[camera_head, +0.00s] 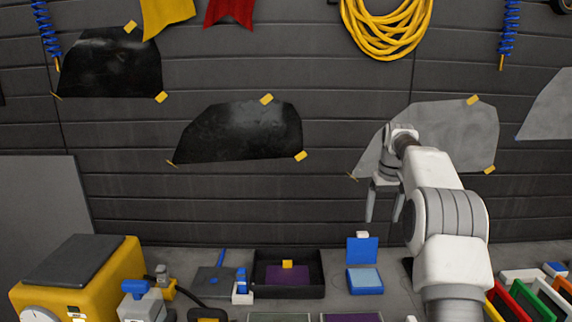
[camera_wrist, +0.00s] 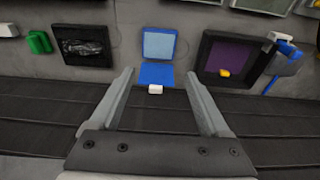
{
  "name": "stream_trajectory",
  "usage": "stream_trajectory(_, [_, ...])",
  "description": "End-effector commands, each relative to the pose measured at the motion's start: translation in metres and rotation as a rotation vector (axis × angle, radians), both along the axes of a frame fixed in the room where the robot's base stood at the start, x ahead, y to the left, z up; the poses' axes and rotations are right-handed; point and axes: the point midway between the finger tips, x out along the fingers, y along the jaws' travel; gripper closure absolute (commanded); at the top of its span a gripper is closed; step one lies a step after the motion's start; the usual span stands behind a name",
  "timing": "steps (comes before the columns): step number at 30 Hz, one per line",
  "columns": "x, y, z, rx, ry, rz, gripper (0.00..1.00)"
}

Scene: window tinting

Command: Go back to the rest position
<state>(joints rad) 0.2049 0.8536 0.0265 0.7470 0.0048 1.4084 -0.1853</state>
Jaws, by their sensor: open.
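My gripper (camera_head: 383,204) hangs from my white arm in front of the dark panelled wall (camera_head: 240,200), above the workbench. Its two fingers are apart and nothing is between them. In the wrist view my gripper (camera_wrist: 157,98) is open too, with the blue hinged box (camera_wrist: 157,74) beyond the fingertips. That blue box (camera_head: 364,281) stands open on the bench below and slightly left of the gripper in the head view. A small white block (camera_wrist: 155,89) sits at the edge of its lid.
A black tray (camera_head: 318,290) with a purple sheet stands left of the blue box. A yellow machine (camera_head: 125,262) is at far left, coloured frames (camera_head: 527,300) at right. Dark film pieces (camera_head: 240,132) and a grey one (camera_head: 455,130) are taped to the wall. Air around the gripper is clear.

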Motion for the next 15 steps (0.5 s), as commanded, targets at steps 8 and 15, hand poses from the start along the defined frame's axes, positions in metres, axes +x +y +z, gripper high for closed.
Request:
stream_trajectory(8, [-0.047, 0.030, 0.067, -0.014, -0.061, 0.006, 0.20])
stream_trajectory(15, [-0.109, 0.057, 0.110, -0.023, -0.118, 0.007, 0.20])
